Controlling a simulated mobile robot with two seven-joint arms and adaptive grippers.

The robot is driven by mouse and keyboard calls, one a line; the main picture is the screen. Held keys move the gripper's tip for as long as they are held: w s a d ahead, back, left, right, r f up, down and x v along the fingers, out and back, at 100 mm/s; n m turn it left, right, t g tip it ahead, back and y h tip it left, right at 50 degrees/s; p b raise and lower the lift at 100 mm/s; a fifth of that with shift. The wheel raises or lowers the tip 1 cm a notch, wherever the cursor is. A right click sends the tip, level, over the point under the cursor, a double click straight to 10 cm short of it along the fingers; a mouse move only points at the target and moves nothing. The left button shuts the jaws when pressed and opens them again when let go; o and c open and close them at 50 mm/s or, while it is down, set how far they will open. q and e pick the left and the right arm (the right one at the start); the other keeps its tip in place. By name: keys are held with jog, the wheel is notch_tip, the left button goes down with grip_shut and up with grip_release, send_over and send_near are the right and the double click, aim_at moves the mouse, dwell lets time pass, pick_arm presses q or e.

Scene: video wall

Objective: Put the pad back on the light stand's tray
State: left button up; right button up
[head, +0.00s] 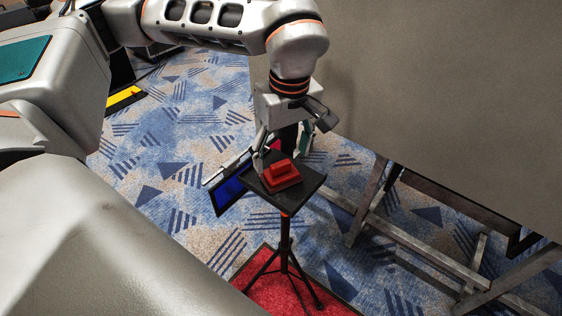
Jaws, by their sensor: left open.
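The light stand (284,232) is black, with tripod legs and a flat square tray (303,186) on top. A red block with a raised grip, which looks like the pad (282,178), rests on the tray. My left gripper (281,153) points down at the tray's far side, its fingers apart just behind and beside the red pad. I cannot tell whether they touch it. The fingers' tips are partly hidden. My right gripper is not in view.
A dark-framed blue panel (230,191) stands just left of the tray. A red mat (255,275) lies under the tripod. A large grey panel (440,90) on a metal frame (400,238) blocks the right side. Patterned carpet (165,160) is open at left.

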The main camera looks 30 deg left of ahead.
aim_at(284, 177)
pick_arm(q)
notch_tip(284, 177, up, 8)
jog(key=shift+s+d, duration=0.25)
jog(key=shift+d, duration=0.15)
jog(key=shift+f, duration=0.15)
